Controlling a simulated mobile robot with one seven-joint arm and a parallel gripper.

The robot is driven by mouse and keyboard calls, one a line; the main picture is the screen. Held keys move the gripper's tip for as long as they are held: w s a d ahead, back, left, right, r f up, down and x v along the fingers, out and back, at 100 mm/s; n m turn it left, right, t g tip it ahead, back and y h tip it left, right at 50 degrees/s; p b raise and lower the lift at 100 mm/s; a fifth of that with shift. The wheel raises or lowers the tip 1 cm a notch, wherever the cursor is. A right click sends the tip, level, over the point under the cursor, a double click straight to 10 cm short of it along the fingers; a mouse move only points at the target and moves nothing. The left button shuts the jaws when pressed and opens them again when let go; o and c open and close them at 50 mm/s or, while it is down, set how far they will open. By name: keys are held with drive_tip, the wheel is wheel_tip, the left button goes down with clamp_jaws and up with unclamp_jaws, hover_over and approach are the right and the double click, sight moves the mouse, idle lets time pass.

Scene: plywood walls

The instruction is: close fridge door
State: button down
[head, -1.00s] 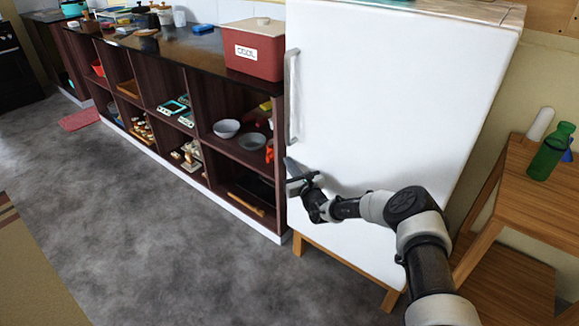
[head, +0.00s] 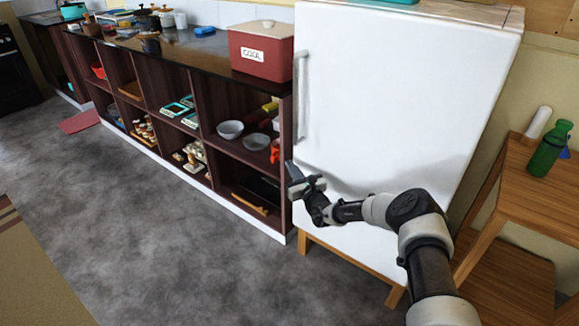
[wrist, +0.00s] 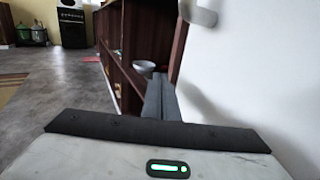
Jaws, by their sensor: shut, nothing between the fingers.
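The white fridge door (head: 400,90) faces me in the head view, with a vertical handle (head: 301,95) along its left edge. The door looks flush or nearly flush with the body; I cannot tell if a small gap is left. My gripper (head: 291,172) is shut and empty, at the door's left edge below the handle. In the wrist view the shut fingers (wrist: 161,98) point along the door (wrist: 255,70), which fills the right side. The lower end of the handle (wrist: 203,12) shows at the top. I cannot tell whether the fingers touch the door.
A dark counter with open shelves (head: 205,100) stands left of the fridge, with a red box (head: 261,50) on top. Bowls (head: 230,130) sit on a shelf near the gripper. A wooden stand with a green bottle (head: 549,150) is at the right.

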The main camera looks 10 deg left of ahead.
drive_tip(key=s+a+p, duration=0.4)
drive_tip(key=s+a, duration=0.2)
drive_tip(key=s, duration=0.3)
drive_tip(key=s+a+r+n+g+y, duration=0.2)
drive_tip(key=a+r+n+y, duration=0.15)
drive_tip(key=r, duration=0.35)
drive_tip(key=s+a+r+n+g+y, duration=0.2)
drive_tip(key=r+n+y, duration=0.1)
drive_tip(key=r+n, duration=0.3)
drive_tip(key=s+a+r+n+g, duration=0.1)
drive_tip(key=s+r+n+g, duration=0.8)
drive_tip(key=s+r+n, duration=0.35)
drive_tip(key=s+d+r+n+t+h, duration=0.1)
drive_tip(key=s+d+r+n+h, duration=0.3)
drive_tip(key=s+d, duration=0.65)
drive_tip(key=s+d+r+n+t+h, duration=0.1)
drive_tip(key=s+d+r+h, duration=0.3)
drive_tip(key=s+d+h, duration=0.7)
drive_tip(key=s+d+r+n+t+h, duration=0.1)
drive_tip(key=s+d+r+n, duration=0.4)
drive_tip(key=d, duration=1)
wheel_tip(320, 180, up, 19)
drive_tip(key=s+m+p, duration=0.1)
drive_tip(key=m+p, duration=0.1)
drive_tip(key=p, duration=1.8)
drive_tip(key=shift+a, duration=0.2)
drive_tip(key=shift+s+f, duration=0.1)
